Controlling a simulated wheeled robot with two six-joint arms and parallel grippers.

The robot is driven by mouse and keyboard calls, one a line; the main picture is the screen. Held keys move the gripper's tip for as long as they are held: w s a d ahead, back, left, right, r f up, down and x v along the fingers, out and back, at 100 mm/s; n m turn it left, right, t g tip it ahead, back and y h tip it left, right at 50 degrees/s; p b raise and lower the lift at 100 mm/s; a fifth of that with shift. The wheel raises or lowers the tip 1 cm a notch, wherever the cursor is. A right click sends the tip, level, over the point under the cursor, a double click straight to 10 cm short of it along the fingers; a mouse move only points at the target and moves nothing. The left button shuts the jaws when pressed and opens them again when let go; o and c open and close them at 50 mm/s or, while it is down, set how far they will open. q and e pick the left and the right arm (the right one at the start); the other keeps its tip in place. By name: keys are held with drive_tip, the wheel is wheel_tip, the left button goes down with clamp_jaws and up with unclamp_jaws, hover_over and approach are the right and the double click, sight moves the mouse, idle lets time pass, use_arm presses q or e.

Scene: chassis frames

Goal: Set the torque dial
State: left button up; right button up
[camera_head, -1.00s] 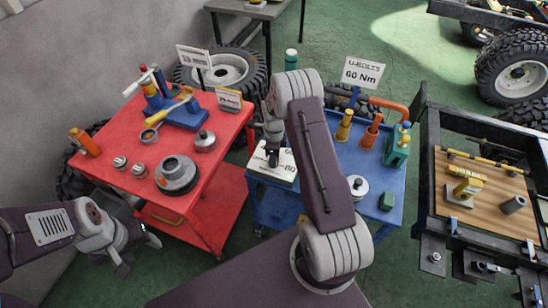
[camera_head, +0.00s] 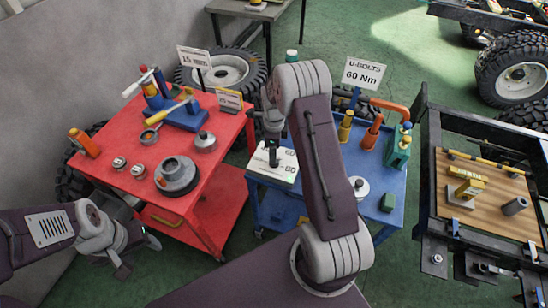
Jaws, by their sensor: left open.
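The torque dial (camera_head: 284,170) is a white plate with printed numbers on the left end of the blue cart. A dark upright piece stands at its middle, below my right gripper (camera_head: 273,140). My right arm comes down over the cart, and the fingertips are too small and dark to tell whether they touch that piece or how far apart they are. My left gripper (camera_head: 136,258) is open and empty at the lower left, beside the red cart. A white sign (camera_head: 363,73) on the blue cart reads "U-BOLTS 60 Nm".
The red cart (camera_head: 120,150) holds a hammer, a dark round hub, small metal parts and another sign (camera_head: 194,58). The blue cart (camera_head: 335,175) also carries orange, yellow and green tools. A chassis frame with a wooden board (camera_head: 485,220) stands at the right.

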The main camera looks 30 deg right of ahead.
wheel_tip(320, 180, up, 4)
drive_tip(key=shift+a, duration=0.1)
idle(0.4)
drive_tip(key=s+a+r+n+t, duration=0.1)
drive_tip(key=s+a+r+n, duration=0.2)
drive_tip(key=a+r, duration=0.45)
drive_tip(key=s+a+f+n, duration=0.2)
drive_tip(key=s+a+n, duration=0.1)
drive_tip(key=s+n, duration=1.2)
drive_tip(key=n, duration=0.6)
drive_tip(key=shift+s+a+f+n, duration=0.15)
drive_tip(key=shift+s+a+n, duration=0.05)
drive_tip(key=shift+s+n, duration=0.1)
